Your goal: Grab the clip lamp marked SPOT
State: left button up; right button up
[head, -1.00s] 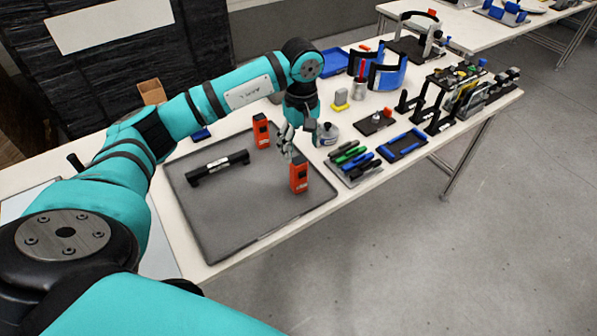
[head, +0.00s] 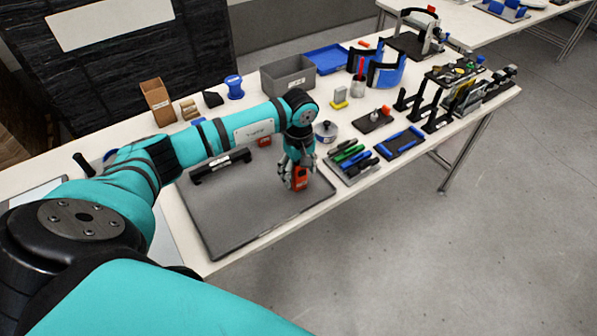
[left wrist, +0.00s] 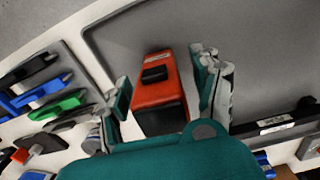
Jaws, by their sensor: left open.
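An orange lamp with a black part (head: 300,178) stands at the right side of a grey tray (head: 240,222); its label is too small to read. In the left wrist view the same lamp (left wrist: 156,92) sits between the fingers. My left gripper (head: 296,180) is open and reaches down around it, one finger on each side, with gaps visible. A second orange lamp (head: 264,142) stands farther back on the tray, mostly hidden behind my left arm. I cannot read SPOT on either one. My right gripper is not in view.
A black bar with a white label (head: 221,165) lies on the tray's back left. Just right of the tray are a rack of green, blue and black tools (head: 352,162) and a round metal pot (head: 326,131). The tray's front is clear.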

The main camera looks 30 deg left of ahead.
pick_arm(q)
jog(key=c, duration=1.3)
jog(key=shift+r, duration=0.25)
